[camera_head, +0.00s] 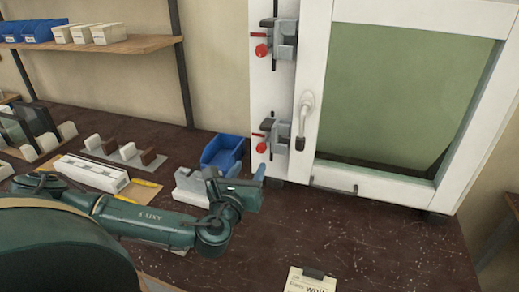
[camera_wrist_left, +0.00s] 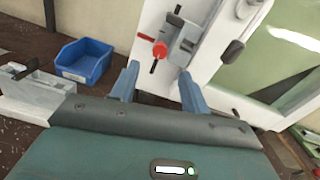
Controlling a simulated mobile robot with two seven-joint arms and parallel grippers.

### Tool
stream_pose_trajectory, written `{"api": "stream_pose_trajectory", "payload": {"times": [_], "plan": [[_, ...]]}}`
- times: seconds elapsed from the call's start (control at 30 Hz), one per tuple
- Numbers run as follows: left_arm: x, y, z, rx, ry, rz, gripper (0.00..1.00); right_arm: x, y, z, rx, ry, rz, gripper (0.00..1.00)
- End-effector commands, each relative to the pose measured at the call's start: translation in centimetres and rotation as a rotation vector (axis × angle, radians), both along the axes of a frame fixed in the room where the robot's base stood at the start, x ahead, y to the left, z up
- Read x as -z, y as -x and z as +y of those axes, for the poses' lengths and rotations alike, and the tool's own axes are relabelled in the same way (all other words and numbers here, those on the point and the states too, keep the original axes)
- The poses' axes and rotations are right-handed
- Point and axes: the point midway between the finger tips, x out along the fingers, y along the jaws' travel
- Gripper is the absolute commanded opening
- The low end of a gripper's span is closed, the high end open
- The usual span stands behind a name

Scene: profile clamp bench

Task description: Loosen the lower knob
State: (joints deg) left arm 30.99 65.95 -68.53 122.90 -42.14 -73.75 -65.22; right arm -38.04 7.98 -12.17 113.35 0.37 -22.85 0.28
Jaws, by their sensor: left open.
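The lower knob (camera_head: 261,147) is red and sits on the lower grey clamp (camera_head: 276,134) on the white frame's left side. In the left wrist view the red knob (camera_wrist_left: 159,50) shows just beyond my fingers, with a black bar by it. The upper clamp has a similar red knob (camera_head: 261,50). My left gripper (camera_head: 260,174) is open and empty, below the lower knob and apart from it. In the left wrist view its two blue fingers (camera_wrist_left: 158,84) stand wide apart. My right gripper is not in view.
A blue bin (camera_head: 223,152) stands left of the frame. The white frame (camera_head: 386,186) holds a green panel and a grey handle (camera_head: 303,118). A paper note (camera_head: 310,281) lies at the front. White blocks and profiles crowd the left; the dark bench is clear at front right.

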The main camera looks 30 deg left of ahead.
Motion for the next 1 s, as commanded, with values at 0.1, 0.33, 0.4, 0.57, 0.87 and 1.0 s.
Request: {"api": "stream_pose_trajectory", "payload": {"times": [0.1, 0.33, 0.4, 0.57, 0.87, 1.0], "plan": [[-0.3, -2.6, 0.7, 0.0, 0.0, -0.003, 0.46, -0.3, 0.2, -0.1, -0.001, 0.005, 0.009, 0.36], [-0.1, -6.2, 1.7, 0.0, 0.002, -0.001, 0.46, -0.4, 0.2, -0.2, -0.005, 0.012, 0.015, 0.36], [-0.1, -6.8, 1.8, 0.0, 0.002, -0.001, 0.46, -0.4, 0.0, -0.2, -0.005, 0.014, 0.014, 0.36], [0.0, -7.6, 2.0, 0.001, 0.002, 0.001, 0.46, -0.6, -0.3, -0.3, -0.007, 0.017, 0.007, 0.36], [0.1, -7.6, 2.0, 0.001, 0.002, 0.001, 0.42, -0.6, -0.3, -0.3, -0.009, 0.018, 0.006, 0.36], [0.1, -7.6, 2.0, 0.001, 0.002, 0.001, 0.3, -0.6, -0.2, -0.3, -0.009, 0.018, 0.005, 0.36]]}}
